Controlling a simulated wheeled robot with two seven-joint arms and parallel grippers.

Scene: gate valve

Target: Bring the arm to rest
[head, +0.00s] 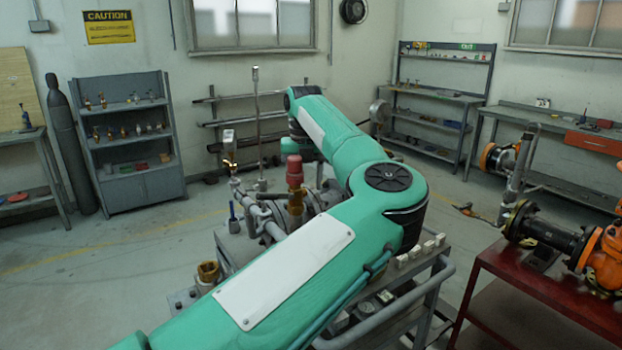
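My green arm comes in from the lower left, bends at an elbow at the middle right and runs back up and to the left. Its far end lies above the pipework in the middle. No gripper fingers show; the arm and pipework may hide them, and I cannot tell what is held. My other arm does not show. Under the arm stands a metal cart (442,270) with pipework, a red-capped fitting (295,170) and a brass fitting (208,271). An orange valve (605,255) with a black pipe flange is on the red bench (535,298) at the right.
A grey shelf cabinet (137,145) and a dark gas cylinder (70,145) stand at the back left. Workbenches (440,95) line the back right wall. Open floor (110,265) lies left of the cart; a narrow gap separates cart and red bench.

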